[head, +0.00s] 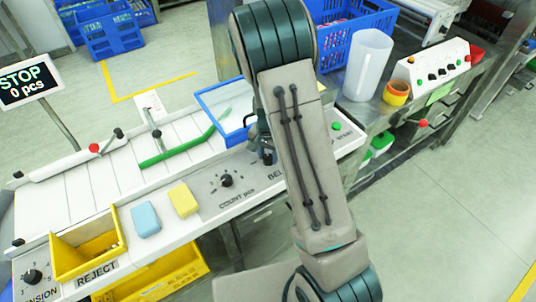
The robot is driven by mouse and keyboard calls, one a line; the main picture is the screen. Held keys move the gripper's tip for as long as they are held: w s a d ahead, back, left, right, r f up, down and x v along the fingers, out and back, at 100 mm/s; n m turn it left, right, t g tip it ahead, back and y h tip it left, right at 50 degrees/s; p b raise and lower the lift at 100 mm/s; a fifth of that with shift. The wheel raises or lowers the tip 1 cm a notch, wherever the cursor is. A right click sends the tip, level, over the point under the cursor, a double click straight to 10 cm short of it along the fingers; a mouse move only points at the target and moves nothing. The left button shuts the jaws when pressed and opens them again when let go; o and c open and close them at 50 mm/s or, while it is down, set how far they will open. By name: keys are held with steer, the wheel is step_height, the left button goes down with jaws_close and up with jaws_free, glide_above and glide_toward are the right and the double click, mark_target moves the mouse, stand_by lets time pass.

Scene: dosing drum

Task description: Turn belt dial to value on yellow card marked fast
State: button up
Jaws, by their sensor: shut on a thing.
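My gripper (266,154) is mostly hidden behind my arm, at the control panel beside the partly covered "BEL..." label (277,173). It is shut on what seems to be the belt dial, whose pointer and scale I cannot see. A yellow block (183,200) and a light blue block (146,218) lie on the panel left of the COUNT dial (226,181). No yellow card marked fast can be made out in this view.
A TENSION dial (33,277) and a yellow REJECT bin (89,246) are at the lower left. A green button (336,126) is right of my arm. A translucent jug (368,66) stands behind it. A STOP display (27,81) reads 0 pcs.

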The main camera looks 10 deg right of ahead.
steer(key=m, duration=0.4)
steer(key=shift+r+m+p, duration=0.1)
steer(key=shift+m+p, duration=0.6)
steer(key=shift+m, duration=1.6)
steer(key=o, duration=1)
steer(key=shift+c, duration=0.2)
step_height(320, 180, up, 14)
steer(key=shift+b, duration=0.35)
steer(key=s+r+n+t, duration=0.1)
steer(key=s+r+n, duration=0.5)
steer(key=s+n, duration=0.2)
steer(key=s+r+n+t, duration=0.2)
steer(key=s+r+n, duration=0.3)
steer(key=s, duration=0.8)
steer(key=n, duration=0.3)
steer(key=shift+s+r+t, duration=0.25)
steer(key=shift+r+t, duration=0.05)
steer(key=shift+r, duration=0.1)
